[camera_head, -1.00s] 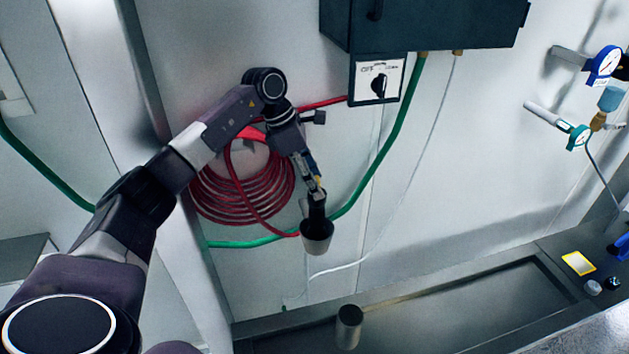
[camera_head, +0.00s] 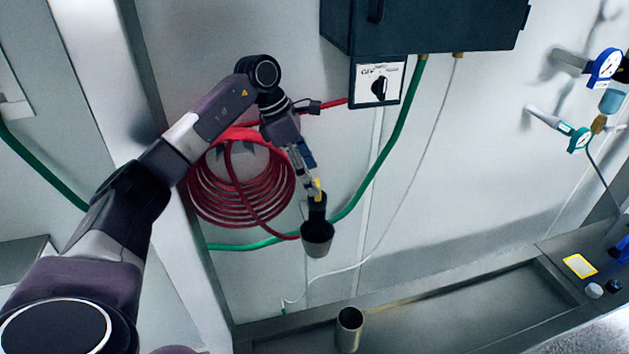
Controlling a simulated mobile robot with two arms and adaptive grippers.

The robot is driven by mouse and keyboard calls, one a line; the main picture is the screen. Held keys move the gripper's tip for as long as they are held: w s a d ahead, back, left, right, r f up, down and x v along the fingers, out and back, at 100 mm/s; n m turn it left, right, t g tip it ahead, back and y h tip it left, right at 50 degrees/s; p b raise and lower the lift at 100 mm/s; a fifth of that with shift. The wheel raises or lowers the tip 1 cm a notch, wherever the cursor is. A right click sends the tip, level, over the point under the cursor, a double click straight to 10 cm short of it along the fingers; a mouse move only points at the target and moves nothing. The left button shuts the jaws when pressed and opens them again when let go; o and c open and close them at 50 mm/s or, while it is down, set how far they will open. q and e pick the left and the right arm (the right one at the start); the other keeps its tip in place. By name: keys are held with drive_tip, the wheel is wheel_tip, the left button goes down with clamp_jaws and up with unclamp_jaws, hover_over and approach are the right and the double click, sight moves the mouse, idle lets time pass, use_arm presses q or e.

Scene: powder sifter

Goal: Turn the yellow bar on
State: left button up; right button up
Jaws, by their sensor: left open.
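A small yellow bar (camera_head: 317,187) shows at the top of a black fitting (camera_head: 317,208) with a grey cup-shaped end (camera_head: 317,238), in front of the back wall. My left gripper (camera_head: 311,180) reaches down from the upper left, its fingertips at the yellow bar. It is open. The fingers partly cover the bar, and I cannot tell whether they touch it. My right gripper is out of view.
A coiled red hose (camera_head: 215,207) hangs behind my left arm. A green hose (camera_head: 375,172) passes behind the fitting. A dark cabinet (camera_head: 430,25) with a black rotary switch (camera_head: 379,88) hangs above. A metal cylinder (camera_head: 349,330) stands below in the sink.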

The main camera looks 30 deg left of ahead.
use_arm(q)
drive_tip(key=v, duration=0.9)
idle(0.3)
